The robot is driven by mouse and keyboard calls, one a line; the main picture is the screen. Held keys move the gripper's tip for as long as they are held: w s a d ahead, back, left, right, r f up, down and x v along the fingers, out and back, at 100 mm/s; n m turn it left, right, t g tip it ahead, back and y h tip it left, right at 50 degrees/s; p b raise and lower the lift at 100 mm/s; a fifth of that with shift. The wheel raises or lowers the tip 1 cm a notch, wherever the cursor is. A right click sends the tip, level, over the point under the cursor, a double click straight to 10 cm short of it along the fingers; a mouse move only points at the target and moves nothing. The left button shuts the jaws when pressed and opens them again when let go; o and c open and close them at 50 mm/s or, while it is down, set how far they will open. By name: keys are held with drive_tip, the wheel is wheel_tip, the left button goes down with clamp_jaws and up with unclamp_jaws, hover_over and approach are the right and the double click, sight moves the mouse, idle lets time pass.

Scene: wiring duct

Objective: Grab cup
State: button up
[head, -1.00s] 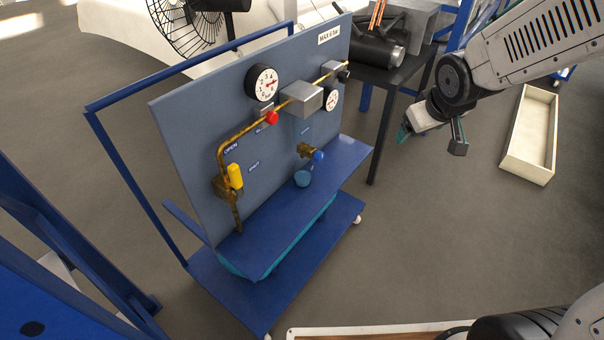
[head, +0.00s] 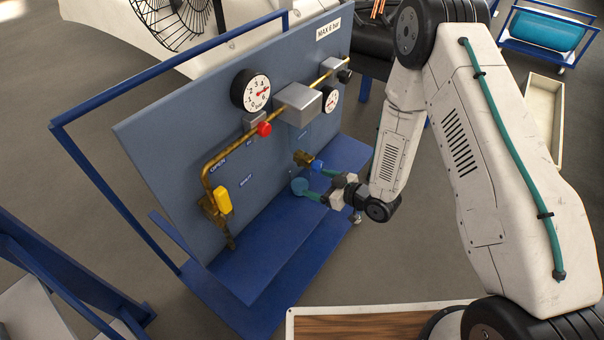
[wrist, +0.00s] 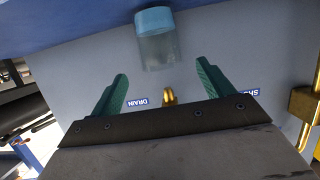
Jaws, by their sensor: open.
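I cannot see any contact with the cup.
The grey panel (head: 180,140) carries gauges, a brass pipe, a red button (head: 264,129) and a yellow handle (head: 222,201). A blue shelf (head: 240,285) lies below it. A wood-topped surface (head: 360,325) is at the front. A pale tray (head: 541,105) lies at the right.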

sight(292, 176)
drive_tip(key=shift+a+f, duration=0.3)
drive_tip(key=shift+a, duration=0.1)
drive_tip(key=shift+x, duration=0.9)
drive_tip(key=x, duration=0.5)
drive_tip(key=shift+w+a, duration=0.1)
drive_tip(key=shift+w, duration=0.25)
drive_tip(key=c, duration=1.1)
